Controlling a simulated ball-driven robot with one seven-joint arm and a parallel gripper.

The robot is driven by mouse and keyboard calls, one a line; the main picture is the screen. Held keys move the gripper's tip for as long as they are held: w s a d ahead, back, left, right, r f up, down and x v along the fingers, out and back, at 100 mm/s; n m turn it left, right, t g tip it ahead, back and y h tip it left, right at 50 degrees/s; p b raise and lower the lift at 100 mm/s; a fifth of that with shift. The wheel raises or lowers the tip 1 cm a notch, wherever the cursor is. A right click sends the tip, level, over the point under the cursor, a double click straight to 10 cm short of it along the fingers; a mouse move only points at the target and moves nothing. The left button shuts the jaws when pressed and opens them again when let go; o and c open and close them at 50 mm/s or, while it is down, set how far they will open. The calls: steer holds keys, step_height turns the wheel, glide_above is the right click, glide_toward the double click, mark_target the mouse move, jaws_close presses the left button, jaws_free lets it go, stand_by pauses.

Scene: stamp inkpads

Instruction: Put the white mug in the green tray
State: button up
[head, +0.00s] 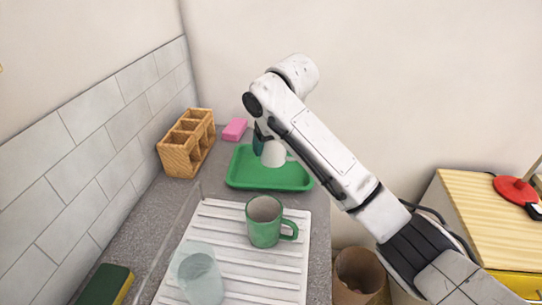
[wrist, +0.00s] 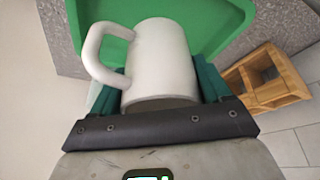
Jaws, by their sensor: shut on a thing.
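The white mug (head: 273,153) is over the green tray (head: 262,184) in the head view, and my gripper (head: 261,141) is at its far left side. In the wrist view the white mug (wrist: 162,62) lies between the two fingers of my gripper (wrist: 158,88), with its handle pointing left. The gripper is shut on the mug. The green tray (wrist: 215,20) shows behind the mug in the wrist view. I cannot tell whether the mug touches the tray floor.
A green mug (head: 263,222) and a clear glass (head: 199,275) stand on the white drainboard (head: 235,262) in front of the tray. A wooden holder (head: 186,143) and a pink sponge (head: 235,130) sit behind and left. A green sponge (head: 105,285) lies front left.

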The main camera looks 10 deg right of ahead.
mark_target(271, 154)
steer(key=shift+w+f, duration=0.95)
steer(key=shift+f, duration=1.55)
steer(key=shift+s+f, duration=0.1)
steer(key=shift+f, duration=0.05)
steer(key=o, duration=1.2)
steer(key=v, duration=1.2)
